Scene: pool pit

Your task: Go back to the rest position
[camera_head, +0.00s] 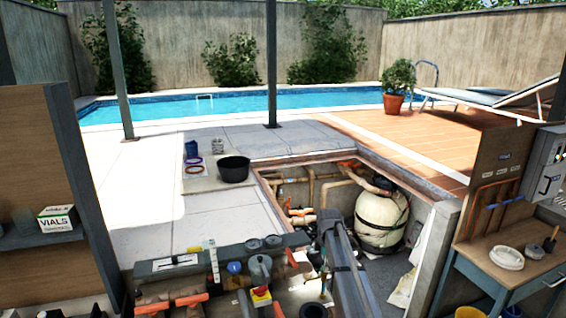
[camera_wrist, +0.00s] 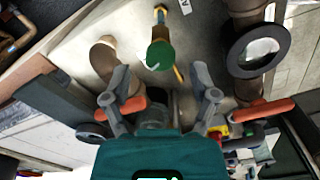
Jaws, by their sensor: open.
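My gripper (camera_wrist: 160,80) shows in the wrist view with its two grey fingers spread apart and nothing between them. Beyond the fingers are pipes with orange handles (camera_wrist: 268,108) and a round green part (camera_wrist: 160,54) on a pale wall. A dark ring-shaped fitting (camera_wrist: 256,48) is at the upper right. In the head view I cannot clearly make out the gripper.
The head view shows a pit edge with pipes and orange valve handles (camera_head: 172,302), and a cream filter tank (camera_head: 381,220) in the pit. A workbench (camera_head: 475,258) stands at right, a shelf with a vials box (camera_head: 57,218) at left. Pale paving (camera_head: 160,215) between is largely clear.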

